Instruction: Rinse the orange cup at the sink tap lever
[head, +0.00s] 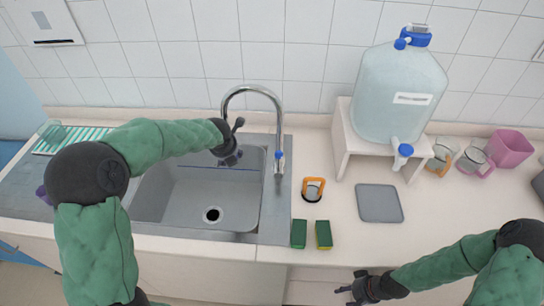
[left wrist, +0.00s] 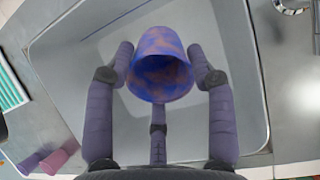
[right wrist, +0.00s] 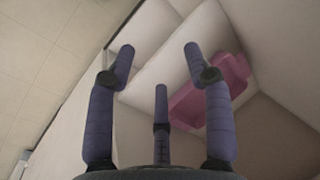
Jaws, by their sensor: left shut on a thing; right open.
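My left gripper (head: 230,150) is over the sink basin (head: 160,205), left of the tap (head: 280,150). It is shut on a cup (left wrist: 160,65) mottled in blue-purple and orange, seen clearly in the left wrist view between the fingers with its mouth facing the camera. In the head view the cup is mostly hidden by the hand. The tap has a curved metal spout and a blue-marked lever (head: 279,155). My right gripper (head: 365,288) is open and empty, low in front of the counter edge.
Two sponges (head: 299,234) lie near the front edge. A grey mat (head: 379,203), a water jug (head: 400,90) on a stand and a pink mug (head: 510,148) are further right.

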